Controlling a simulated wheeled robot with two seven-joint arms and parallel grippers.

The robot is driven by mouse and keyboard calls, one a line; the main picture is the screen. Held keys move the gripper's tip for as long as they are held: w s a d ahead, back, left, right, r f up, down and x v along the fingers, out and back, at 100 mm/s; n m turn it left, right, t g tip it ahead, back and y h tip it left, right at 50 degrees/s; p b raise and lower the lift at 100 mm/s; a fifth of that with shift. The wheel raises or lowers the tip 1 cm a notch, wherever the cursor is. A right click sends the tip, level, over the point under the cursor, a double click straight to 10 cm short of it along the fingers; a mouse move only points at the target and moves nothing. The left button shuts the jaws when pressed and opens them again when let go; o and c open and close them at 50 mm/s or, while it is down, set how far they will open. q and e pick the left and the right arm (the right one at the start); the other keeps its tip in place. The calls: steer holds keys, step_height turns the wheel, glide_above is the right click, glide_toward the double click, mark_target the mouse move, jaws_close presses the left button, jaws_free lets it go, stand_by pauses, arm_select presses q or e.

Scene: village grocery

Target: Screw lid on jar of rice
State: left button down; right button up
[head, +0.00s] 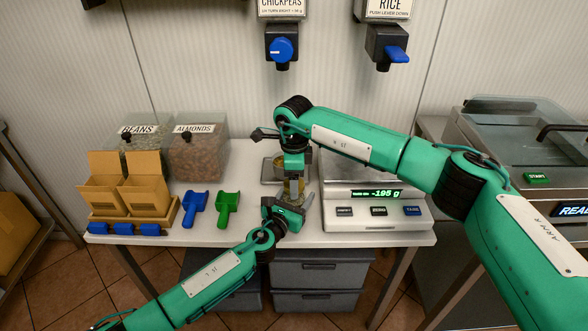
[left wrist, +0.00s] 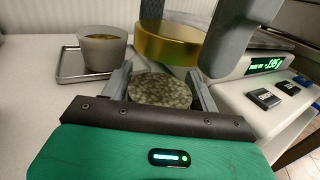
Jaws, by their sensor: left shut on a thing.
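The open jar (left wrist: 160,90), with speckled grey-green grains inside, sits between the fingers of my left gripper (left wrist: 158,92) in the left wrist view. In the head view my left gripper (head: 288,208) is shut on the jar (head: 293,190) from the front, above the table. The gold lid (left wrist: 168,44) is held above the jar mouth, apart from it and slightly to the right. My right gripper (head: 293,172) points down over the jar; its fingers in the left wrist view (left wrist: 190,35) flank the lid. The lid is hard to make out in the head view.
A scale (head: 375,218) reading -195 g stands close on the right. A metal tray (left wrist: 78,66) with a cup (left wrist: 102,48) stands behind left. Blue (head: 195,207) and green (head: 227,208) scoops, cardboard boxes (head: 128,185) and bins of beans (head: 145,160) and almonds (head: 198,158) are left.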

steer(key=shift+f, duration=0.15)
steer(key=shift+c, duration=0.2)
steer(key=c, duration=1)
steer(key=shift+o, duration=0.2)
steer(key=o, duration=1.2)
step_height(320, 180, up, 12)
